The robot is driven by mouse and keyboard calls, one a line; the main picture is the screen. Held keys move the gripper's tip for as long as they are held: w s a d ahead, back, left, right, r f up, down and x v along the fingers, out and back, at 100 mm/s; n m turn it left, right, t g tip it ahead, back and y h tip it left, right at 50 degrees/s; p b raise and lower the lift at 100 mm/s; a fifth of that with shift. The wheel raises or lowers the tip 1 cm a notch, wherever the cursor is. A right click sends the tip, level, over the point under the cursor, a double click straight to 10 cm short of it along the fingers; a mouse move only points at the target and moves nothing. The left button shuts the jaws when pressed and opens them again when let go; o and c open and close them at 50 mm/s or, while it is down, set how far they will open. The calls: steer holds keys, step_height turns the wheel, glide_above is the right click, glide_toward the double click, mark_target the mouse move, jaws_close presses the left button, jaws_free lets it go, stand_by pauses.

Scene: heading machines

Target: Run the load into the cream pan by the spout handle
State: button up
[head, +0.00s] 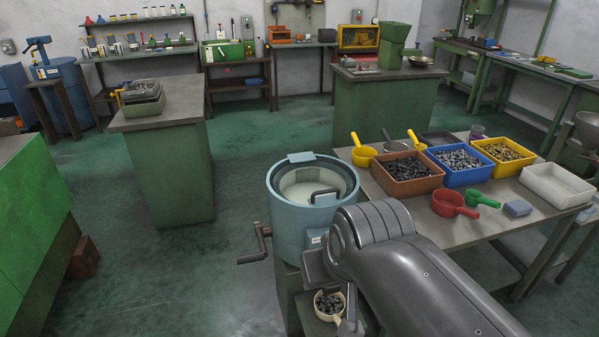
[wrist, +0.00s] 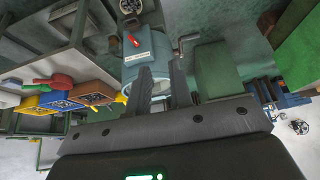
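The blue-grey drum machine (head: 287,218) stands in the middle of the head view, with a pale bowl and a dark bar inside its open top. Its front also shows in the wrist view (wrist: 150,58), carrying a small label and a red handle (wrist: 134,41). The cream pan (head: 345,293) is low in front of the drum and holds dark grey pieces (head: 329,303). My gripper (wrist: 161,72) has its two fingers apart and nothing between them. It points at the drum's front, the red handle lying ahead and to the left in the wrist view.
A crank (head: 258,245) sticks out at the drum's left. The table (head: 410,217) on the right holds orange, blue and yellow bins, a white tray (head: 555,186), and red and green scoops. A green cabinet (head: 165,165) stands at left. Floor between is clear.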

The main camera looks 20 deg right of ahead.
steer(key=m+g+y, duration=0.2)
steer(key=m+y, duration=0.4)
steer(key=y, duration=0.6)
glide_above(334, 286)
steer(key=s, duration=0.6)
step_height(334, 286, down, 32)
steer(key=s+d+f+m+t, duration=0.15)
steer(key=d+f+t, duration=0.25)
steer(key=f, duration=0.4)
steer(key=d+f+m+t, duration=0.3)
steer(key=d+f+t, duration=0.1)
steer(key=f, duration=0.5)
steer(key=x, duration=1.1)
steer(key=shift+w+d+f, duration=0.1)
steer(key=shift+f, duration=0.1)
